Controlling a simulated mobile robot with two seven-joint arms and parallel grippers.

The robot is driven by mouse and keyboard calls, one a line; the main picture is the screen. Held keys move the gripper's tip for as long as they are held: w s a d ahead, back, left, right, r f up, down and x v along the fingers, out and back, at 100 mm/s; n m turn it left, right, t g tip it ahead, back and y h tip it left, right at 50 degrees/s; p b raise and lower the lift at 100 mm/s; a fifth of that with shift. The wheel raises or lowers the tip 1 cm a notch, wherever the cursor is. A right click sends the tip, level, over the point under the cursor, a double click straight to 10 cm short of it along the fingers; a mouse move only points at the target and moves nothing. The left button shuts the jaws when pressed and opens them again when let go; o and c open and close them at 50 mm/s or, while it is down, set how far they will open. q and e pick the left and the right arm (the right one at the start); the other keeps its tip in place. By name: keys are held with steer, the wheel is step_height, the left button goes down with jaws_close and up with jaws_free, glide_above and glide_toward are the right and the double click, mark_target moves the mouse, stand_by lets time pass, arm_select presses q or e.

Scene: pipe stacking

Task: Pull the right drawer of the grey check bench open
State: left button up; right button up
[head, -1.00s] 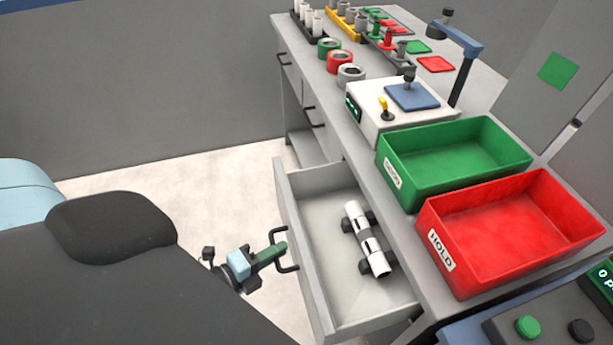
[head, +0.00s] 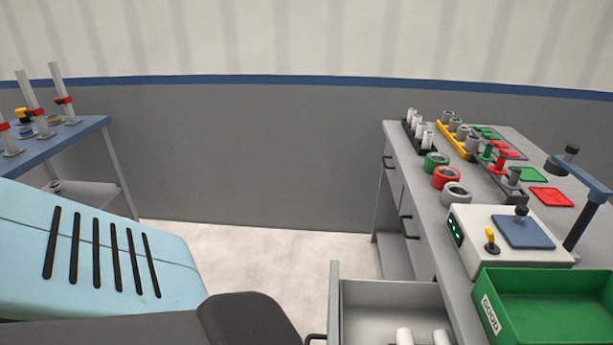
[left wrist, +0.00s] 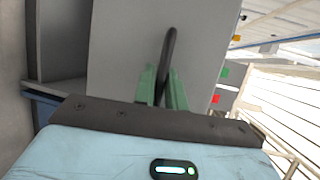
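The right drawer (head: 334,300) of the grey check bench (head: 423,200) stands pulled out at the bottom of the head view; its front part is cut off by the picture edge. White cylinder ends (head: 404,336) show inside it. A bit of its black handle (head: 315,337) shows at the bottom edge. In the left wrist view the handle (left wrist: 168,50) runs between the green fingers of my left gripper (left wrist: 164,88), which appear closed on it, in front of the grey drawer front (left wrist: 125,50). My left gripper is out of the head view. My right gripper is in neither view.
On the bench top stand a green bin (head: 560,305), a white device (head: 510,243) with a blue pad, rings (head: 446,178) and pipe racks. A blue table (head: 60,140) with posts stands at the far left. The floor (head: 255,247) between is clear.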

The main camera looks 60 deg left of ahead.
arm_select(q)
steer(key=o, duration=0.3)
steer(key=shift+o, duration=0.2)
steer(key=v, duration=0.8)
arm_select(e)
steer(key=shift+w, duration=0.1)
arm_select(q)
steer(key=shift+w+d, duration=0.1)
